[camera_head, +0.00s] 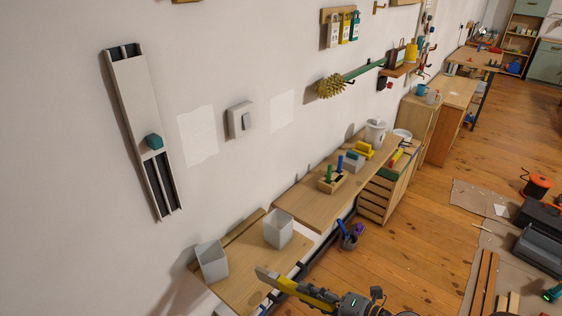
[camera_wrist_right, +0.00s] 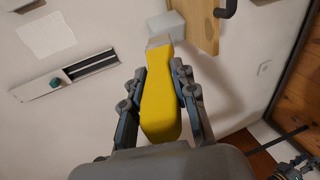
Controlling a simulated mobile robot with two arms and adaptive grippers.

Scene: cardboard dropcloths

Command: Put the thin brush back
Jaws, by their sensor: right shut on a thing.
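The brush has a yellow handle (camera_head: 312,292) and a pale flat end (camera_head: 266,273) that points left in the head view. My right gripper (camera_wrist_right: 161,76) is shut on the yellow handle, which also shows in the wrist view (camera_wrist_right: 160,108). Part of my right gripper shows in the head view (camera_head: 348,304). The brush's pale end shows in front of the shelf. Its bristles are hard to make out. My left gripper is out of view.
A wooden block with blue and green handles (camera_head: 333,182) stands on the higher shelf (camera_head: 300,205), right of the cups. A dark pot with tools (camera_head: 348,240) is below it. A grey rail (camera_head: 140,125) hangs on the wall.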

